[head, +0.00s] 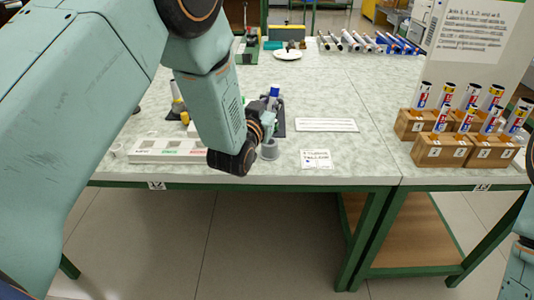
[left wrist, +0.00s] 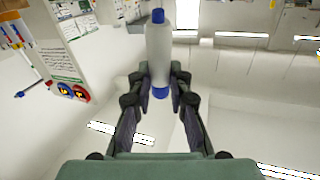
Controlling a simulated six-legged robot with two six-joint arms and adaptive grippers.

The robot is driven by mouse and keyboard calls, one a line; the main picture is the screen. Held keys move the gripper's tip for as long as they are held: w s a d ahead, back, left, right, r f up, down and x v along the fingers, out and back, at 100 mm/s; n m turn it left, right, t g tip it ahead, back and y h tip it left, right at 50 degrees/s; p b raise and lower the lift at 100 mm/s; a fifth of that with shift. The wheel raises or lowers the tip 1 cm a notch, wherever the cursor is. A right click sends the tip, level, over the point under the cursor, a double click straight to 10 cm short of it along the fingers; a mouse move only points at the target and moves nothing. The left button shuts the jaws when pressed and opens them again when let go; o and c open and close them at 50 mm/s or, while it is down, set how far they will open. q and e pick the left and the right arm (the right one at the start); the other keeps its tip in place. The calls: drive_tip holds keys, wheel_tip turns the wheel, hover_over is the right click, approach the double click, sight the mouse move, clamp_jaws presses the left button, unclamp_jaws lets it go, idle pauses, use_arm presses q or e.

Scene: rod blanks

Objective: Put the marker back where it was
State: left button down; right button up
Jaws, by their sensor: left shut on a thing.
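The marker (left wrist: 159,45) has a white body with blue at both ends. My left gripper (left wrist: 159,82) is shut on it, with the fingers on either side of its lower part, in the left wrist view. In the head view my left gripper (head: 268,112) is over the near part of the table, and a blue end of the marker (head: 274,91) shows above it. A white block (head: 165,150) with holes and coloured labels lies left of the gripper, partly hidden by my left arm. My right gripper is out of view.
A grey cylinder (head: 269,150) stands just below the gripper. A card (head: 316,159) and a white strip (head: 327,125) lie to the right. Wooden boxes (head: 441,150) with upright rods stand at the right. Several rods lie at the back near a white plate (head: 288,54).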

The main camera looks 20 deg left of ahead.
use_arm(q)
drive_tip(key=shift+a+f, duration=0.1)
wheel_tip(320, 180, down, 5)
drive_tip(key=shift+w+f+b, duration=0.1)
drive_tip(key=shift+b, duration=0.65)
wheel_tip(320, 180, down, 4)
drive_tip(key=shift+a+r+b, duration=0.15)
drive_tip(key=shift+r+b, duration=0.05)
drive_tip(key=shift+b, duration=0.25)
drive_tip(key=shift+f, duration=0.45)
drive_tip(key=shift+r, duration=0.1)
drive_tip(key=c, duration=1.3)
unclamp_jaws()
drive_tip(key=shift+o, duration=0.2)
